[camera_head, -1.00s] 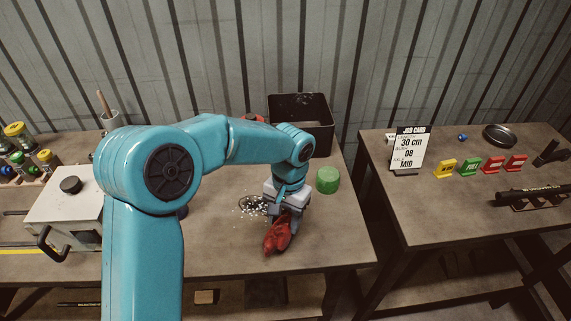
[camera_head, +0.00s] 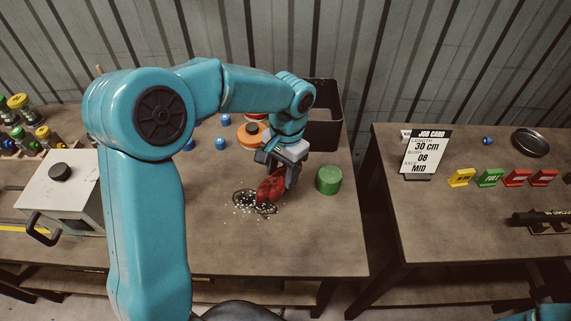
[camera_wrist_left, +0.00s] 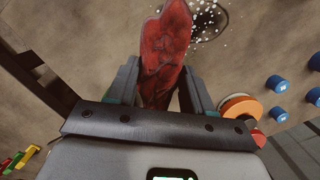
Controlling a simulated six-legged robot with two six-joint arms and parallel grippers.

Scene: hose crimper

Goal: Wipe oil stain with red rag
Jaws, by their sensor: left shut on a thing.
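The red rag (camera_head: 272,187) is held in my left gripper (camera_head: 281,172), low over the table at the right edge of the oil stain (camera_head: 243,198). The stain is dark with white specks scattered on and around it. I cannot tell if the rag touches the table. My right gripper is not in view.
A green cylinder (camera_head: 329,180) stands close to the right of my left gripper. An orange round thing (camera_head: 249,140) and several blue caps (camera_head: 220,144) are behind the stain. A black bin (camera_head: 325,130) stands at the back. A white box with a handle (camera_head: 63,187) is at left.

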